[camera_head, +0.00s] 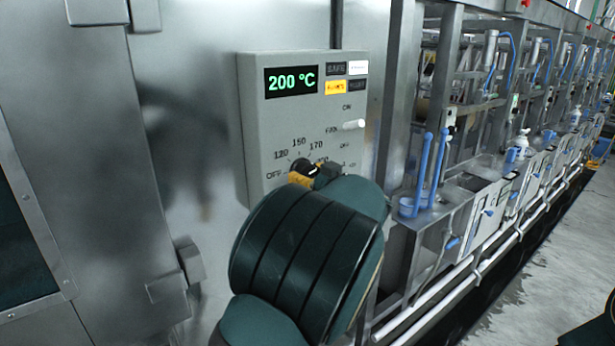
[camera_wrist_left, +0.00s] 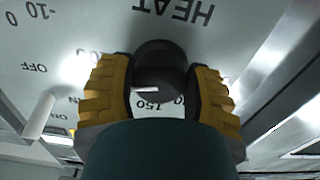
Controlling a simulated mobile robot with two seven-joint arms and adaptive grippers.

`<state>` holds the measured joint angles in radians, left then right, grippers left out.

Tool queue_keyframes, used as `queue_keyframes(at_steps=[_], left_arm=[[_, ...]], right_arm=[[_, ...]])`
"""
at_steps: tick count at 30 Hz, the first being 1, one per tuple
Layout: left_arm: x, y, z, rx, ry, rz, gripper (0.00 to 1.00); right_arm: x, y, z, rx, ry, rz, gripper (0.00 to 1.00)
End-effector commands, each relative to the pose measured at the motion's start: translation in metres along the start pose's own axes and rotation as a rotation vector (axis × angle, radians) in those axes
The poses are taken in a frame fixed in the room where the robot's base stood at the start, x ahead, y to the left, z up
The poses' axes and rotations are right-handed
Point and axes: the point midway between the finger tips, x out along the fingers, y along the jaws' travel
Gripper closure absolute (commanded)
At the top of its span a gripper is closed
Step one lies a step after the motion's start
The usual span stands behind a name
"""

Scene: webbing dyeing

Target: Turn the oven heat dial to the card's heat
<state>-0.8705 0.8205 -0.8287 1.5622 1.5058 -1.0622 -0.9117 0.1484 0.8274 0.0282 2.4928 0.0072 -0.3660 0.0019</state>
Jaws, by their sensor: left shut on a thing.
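The oven heat dial (camera_head: 299,166) is a dark round knob low on the grey control box (camera_head: 258,120). Marks for OFF, 120, 150, 170 and 200 run around it. The green display (camera_head: 291,81) above reads 200 °C. My left gripper (camera_head: 308,175) is at the dial, its fingers partly hidden by my arm in the head view. In the left wrist view its yellow-and-black fingers stand on both sides of the dial (camera_wrist_left: 160,68) and are shut on it. A short white pointer line shows on the knob. I cannot make out a heat card in either view.
A white-tipped fan switch (camera_head: 353,125) sticks out right of the dial. Indicator labels (camera_head: 335,87) sit beside the display. A steel oven door (camera_head: 100,150) is on the left. Steel machines with blue handles (camera_head: 422,170) line the right side, with open floor (camera_head: 560,240) beyond.

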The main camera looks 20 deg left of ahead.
Motion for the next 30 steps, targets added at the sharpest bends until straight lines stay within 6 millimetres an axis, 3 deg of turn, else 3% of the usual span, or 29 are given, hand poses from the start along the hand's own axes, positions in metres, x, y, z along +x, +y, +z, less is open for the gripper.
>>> queue_keyframes(at_steps=[14, 30], left_arm=[[0.001, 0.001, 0.003, -0.455, -0.003, -0.003, 0.83], [0.0, 0.003, 0.003, -0.968, -0.003, -0.002, 0.83]], right_arm=[[0.025, 0.008, 0.003, 0.0, 0.0, 0.005, 0.53], [0.069, 0.024, 0.013, -0.004, -0.013, 0.01, 0.53]])
